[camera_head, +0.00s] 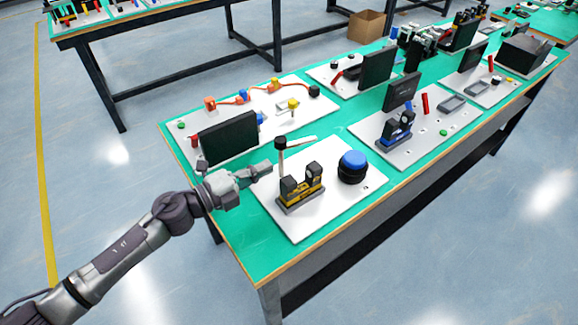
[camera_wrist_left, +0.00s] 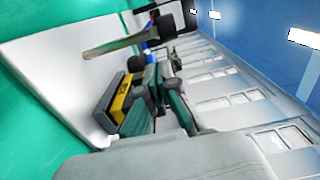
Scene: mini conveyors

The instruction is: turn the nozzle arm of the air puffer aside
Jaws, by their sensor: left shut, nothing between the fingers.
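The air puffer is on a white board (camera_head: 330,217) at the near end of the green bench. It seems to have an upright post with a dark cap and a pale nozzle arm (camera_head: 300,141) reaching right from it. A yellow and black base block (camera_head: 301,190) stands in front of the post. In the left wrist view the nozzle arm (camera_wrist_left: 122,44) and the yellow block (camera_wrist_left: 122,100) show beyond the fingers. My left gripper (camera_head: 268,167) is shut and empty, left of the post, apart from it as far as I can tell. My right gripper is not in view.
A blue-topped black round button (camera_head: 352,166) stands right of the block. A dark screen panel (camera_head: 229,138) stands just behind my left gripper. More boards with devices, including a blue device (camera_head: 396,128), lie further along the bench. The near board's front strip is clear.

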